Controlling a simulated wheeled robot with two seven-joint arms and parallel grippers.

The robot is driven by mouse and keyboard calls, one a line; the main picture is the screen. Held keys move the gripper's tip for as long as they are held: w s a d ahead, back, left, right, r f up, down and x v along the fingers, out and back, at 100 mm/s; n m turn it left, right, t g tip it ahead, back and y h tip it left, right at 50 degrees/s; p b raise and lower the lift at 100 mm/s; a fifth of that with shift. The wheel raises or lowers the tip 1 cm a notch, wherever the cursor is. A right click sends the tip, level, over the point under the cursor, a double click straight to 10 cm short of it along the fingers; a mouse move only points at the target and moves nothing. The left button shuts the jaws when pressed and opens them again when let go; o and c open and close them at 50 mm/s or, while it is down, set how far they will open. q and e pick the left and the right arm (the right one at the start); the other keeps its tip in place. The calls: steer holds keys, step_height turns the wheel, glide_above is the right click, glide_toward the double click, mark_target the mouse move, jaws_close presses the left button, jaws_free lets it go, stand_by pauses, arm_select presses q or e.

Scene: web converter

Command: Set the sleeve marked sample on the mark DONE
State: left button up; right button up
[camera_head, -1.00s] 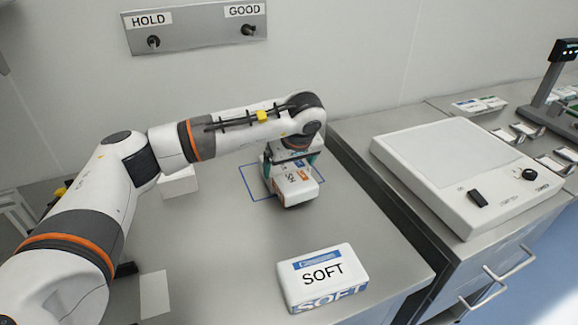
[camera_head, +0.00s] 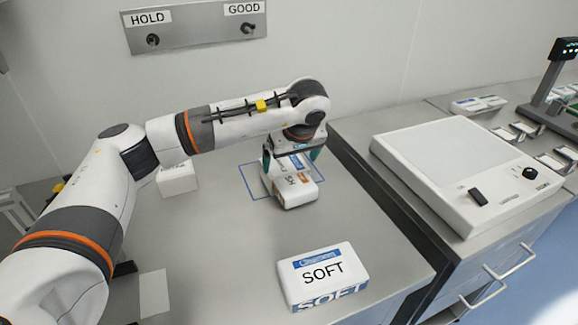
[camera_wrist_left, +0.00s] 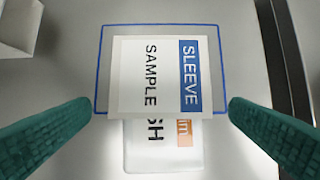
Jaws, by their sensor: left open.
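The sleeve (camera_wrist_left: 160,75), a white piece marked SAMPLE with a blue SLEEVE strip, lies inside a blue rectangular outline (camera_wrist_left: 99,60) on the bench; no DONE label is readable. A white pack (camera_wrist_left: 140,150) with an orange patch shows from beneath the sleeve's near side and crosses the outline's near line. In the head view the pack (camera_head: 297,194) is plain, while the sleeve (camera_head: 297,162) is partly hidden by my gripper. My left gripper (camera_head: 291,166) is open, with one green finger on each side and a gap to the sleeve. My right gripper is not in view.
A white SOFT pack (camera_head: 323,276) lies near the bench front. A white block (camera_head: 177,179) stands left of the outline, and a pale card (camera_head: 154,293) lies near the front left. A flat white device (camera_head: 450,160) stands on the right counter.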

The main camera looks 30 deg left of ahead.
arm_select(q)
steer(key=v, duration=0.8)
steer(key=shift+r+b, duration=0.2)
steer(key=shift+b, duration=0.1)
steer(key=shift+d+f, duration=0.1)
